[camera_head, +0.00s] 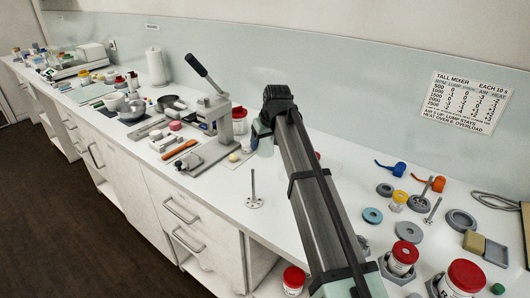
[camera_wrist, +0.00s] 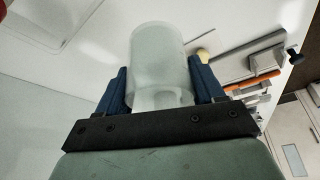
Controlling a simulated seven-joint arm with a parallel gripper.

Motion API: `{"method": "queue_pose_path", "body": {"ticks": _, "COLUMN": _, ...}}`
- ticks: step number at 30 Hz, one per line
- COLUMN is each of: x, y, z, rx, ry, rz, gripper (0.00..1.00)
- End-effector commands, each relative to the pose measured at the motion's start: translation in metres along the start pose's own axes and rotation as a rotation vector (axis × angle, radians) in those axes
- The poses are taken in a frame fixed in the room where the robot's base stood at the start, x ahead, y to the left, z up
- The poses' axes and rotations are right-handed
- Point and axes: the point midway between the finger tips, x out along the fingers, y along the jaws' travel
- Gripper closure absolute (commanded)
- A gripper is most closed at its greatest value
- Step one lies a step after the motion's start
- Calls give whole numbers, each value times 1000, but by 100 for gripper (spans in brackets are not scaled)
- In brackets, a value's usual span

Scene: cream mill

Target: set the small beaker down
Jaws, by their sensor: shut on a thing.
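A small translucent, whitish beaker (camera_wrist: 158,52) fills the middle of the wrist view. My gripper (camera_wrist: 160,82) is shut on it, with one dark blue finger on each side of its wall. In the head view my gripper (camera_head: 257,140) is over the white bench, right of the lever press, and mostly hidden by my own arm. The beaker cannot be made out clearly there. I cannot tell whether its base touches the bench.
A grey press (camera_head: 215,110) with a long lever stands left of my gripper. A thin metal stirrer (camera_head: 253,192) stands upright on its disc in front. Red-lidded jars (camera_head: 402,258) and loose discs lie at right. The white bench (camera_head: 215,207) is clear near its front edge.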

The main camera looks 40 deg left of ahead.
Motion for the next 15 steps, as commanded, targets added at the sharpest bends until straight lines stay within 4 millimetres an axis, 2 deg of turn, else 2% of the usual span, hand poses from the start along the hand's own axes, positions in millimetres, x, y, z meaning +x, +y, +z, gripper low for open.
{"method": "queue_pose_path", "body": {"ticks": 11, "x": -27, "y": 0, "z": -12, "rx": 0, "ry": 1, "rz": 0, "gripper": 62}}
{"method": "queue_pose_path", "body": {"ticks": 15, "x": -47, "y": 0, "z": -21, "rx": 0, "ry": 2, "rz": 0, "gripper": 62}}
